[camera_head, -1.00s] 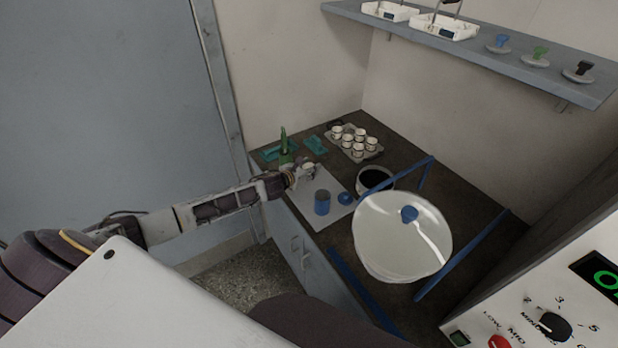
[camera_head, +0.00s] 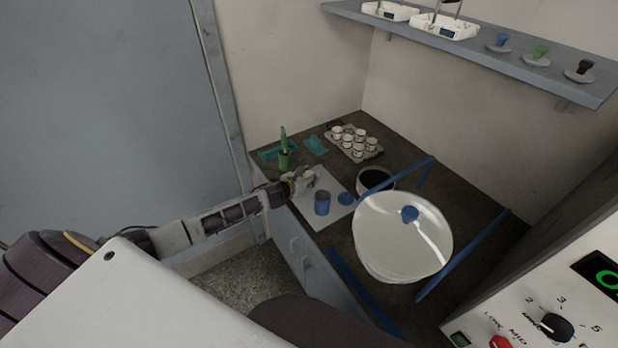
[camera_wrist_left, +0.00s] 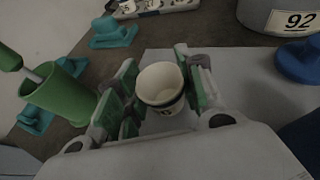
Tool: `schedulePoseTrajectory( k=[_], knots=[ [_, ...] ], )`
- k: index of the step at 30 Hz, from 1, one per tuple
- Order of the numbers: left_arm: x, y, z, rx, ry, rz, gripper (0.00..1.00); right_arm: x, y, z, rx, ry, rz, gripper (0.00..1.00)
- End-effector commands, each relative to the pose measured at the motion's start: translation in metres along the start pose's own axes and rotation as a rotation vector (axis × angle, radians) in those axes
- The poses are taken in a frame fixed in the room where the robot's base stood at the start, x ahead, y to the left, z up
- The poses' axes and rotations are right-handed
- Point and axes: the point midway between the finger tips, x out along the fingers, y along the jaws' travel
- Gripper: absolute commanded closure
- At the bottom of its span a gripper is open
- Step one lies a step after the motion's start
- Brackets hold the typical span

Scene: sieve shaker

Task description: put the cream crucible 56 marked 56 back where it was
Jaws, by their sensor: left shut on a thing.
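The cream crucible (camera_wrist_left: 160,86) is between the green-padded fingers of my left gripper (camera_wrist_left: 158,95) in the left wrist view. It is a small round cup with a dark band, and its mark is too small to read. The left gripper also shows in the head view (camera_head: 301,180), over the left part of the white mat (camera_head: 318,220). It is shut on the crucible. A tray (camera_head: 361,158) of several similar cream crucibles with dark bands stands at the back of the bench. My right gripper is not in view.
A green cup (camera_head: 286,160) with a green-handled tool stands left of the gripper. Teal pieces (camera_head: 315,145) lie behind it. A blue jar (camera_head: 322,203) and its blue lid (camera_head: 346,199) are to the right.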

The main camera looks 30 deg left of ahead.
Motion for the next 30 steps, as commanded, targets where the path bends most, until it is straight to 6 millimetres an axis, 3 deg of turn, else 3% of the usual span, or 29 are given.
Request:
schedulePoseTrajectory(
  k=[16,17,21,30],
  knots=[
    [0.0025,0.0000,-0.0059,0.000,0.000,0.000,0.87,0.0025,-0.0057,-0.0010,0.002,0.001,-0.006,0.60],
    [0.0024,0.0000,-0.0059,0.000,0.000,0.000,0.60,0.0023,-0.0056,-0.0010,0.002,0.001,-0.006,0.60],
    [0.0022,0.0000,-0.0056,0.000,0.000,0.000,0.42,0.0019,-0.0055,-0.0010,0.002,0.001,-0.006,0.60],
    [0.0021,-0.0001,-0.0055,0.000,0.000,0.000,0.41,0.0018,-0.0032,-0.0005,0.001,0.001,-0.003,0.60]
  ],
)
